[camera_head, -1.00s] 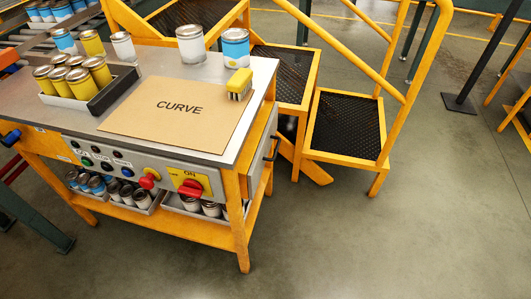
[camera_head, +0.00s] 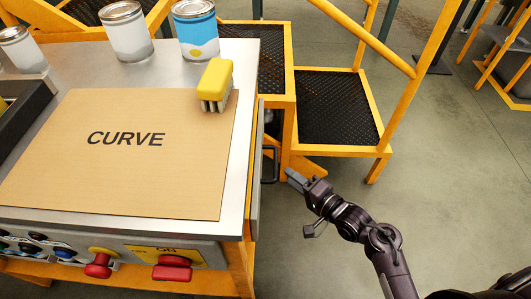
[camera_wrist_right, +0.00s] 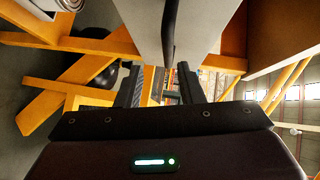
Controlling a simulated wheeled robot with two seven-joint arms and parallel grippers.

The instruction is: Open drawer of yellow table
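The yellow table (camera_head: 243,268) has a grey metal top and stands at the left of the head view. Its drawer (camera_head: 256,190) is on the right side, seen nearly edge-on, with a dark handle (camera_head: 270,165). The drawer looks shut. My right gripper (camera_head: 291,177) is just right of the handle, apparently apart from it. In the right wrist view its two fingers (camera_wrist_right: 160,88) are spread with nothing between them, and the dark handle (camera_wrist_right: 170,28) runs along the grey drawer front (camera_wrist_right: 145,22) above the gap. My left gripper is not in view.
A cardboard sheet marked CURVE (camera_head: 125,165), a yellow brush (camera_head: 216,82) and several cans lie on the tabletop. Yellow steps with black treads (camera_head: 335,110) stand close behind the handle. Floor at the right (camera_head: 450,190) is free.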

